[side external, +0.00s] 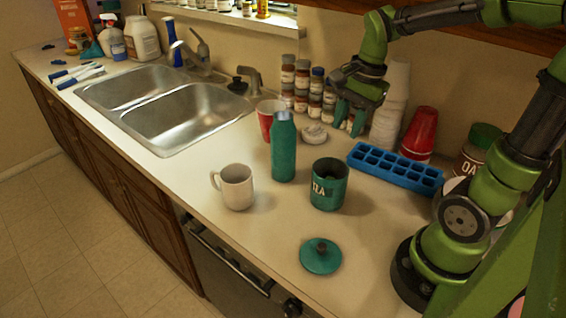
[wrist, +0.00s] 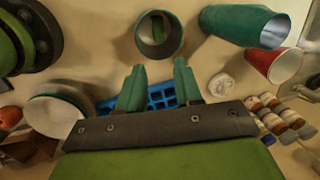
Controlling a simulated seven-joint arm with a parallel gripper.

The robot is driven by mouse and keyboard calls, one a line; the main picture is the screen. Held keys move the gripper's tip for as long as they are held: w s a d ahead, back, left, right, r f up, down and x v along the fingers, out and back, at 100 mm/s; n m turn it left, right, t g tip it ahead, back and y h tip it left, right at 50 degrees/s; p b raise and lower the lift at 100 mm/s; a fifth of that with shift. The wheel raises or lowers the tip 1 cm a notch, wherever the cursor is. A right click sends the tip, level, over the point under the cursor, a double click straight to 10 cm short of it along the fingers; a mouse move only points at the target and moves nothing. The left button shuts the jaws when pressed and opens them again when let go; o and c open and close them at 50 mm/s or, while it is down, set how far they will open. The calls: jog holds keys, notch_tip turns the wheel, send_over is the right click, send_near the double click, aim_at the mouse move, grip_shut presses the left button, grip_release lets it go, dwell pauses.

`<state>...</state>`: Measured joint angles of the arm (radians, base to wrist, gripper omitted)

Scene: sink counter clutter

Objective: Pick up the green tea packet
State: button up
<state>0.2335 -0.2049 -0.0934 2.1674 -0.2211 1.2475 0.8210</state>
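A teal tea canister (side external: 329,190) with white lettering stands uncovered on the counter. It shows from above in the wrist view (wrist: 141,37). A small green item (wrist: 158,30), which looks like the tea packet, is inside it against a dark interior; its lower part cannot be made out. The canister's teal lid (side external: 321,257) lies on the counter near the front edge. My gripper (side external: 350,118) hangs in the air above and behind the canister. Its teal fingers (wrist: 159,65) are apart with nothing between them.
A teal bottle (side external: 284,148) and a white mug (side external: 236,187) stand left of the canister. A blue ice tray (side external: 395,169), red cups (side external: 420,134), stacked white cups (side external: 388,117) and spice jars (side external: 302,82) are behind. The sink (side external: 185,115) is at left.

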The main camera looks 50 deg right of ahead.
jog(key=shift+m, duration=0.5)
jog(key=f, duration=0.5)
jog(key=w+a+f, duration=0.1)
jog(key=f, duration=0.5)
jog(key=w+f, duration=0.1)
jog(key=f, duration=0.4)
jog(key=shift+w+a+f, duration=0.15)
jog(key=shift+a+f, duration=0.1)
jog(key=shift+a, duration=0.1)
grip_shut()
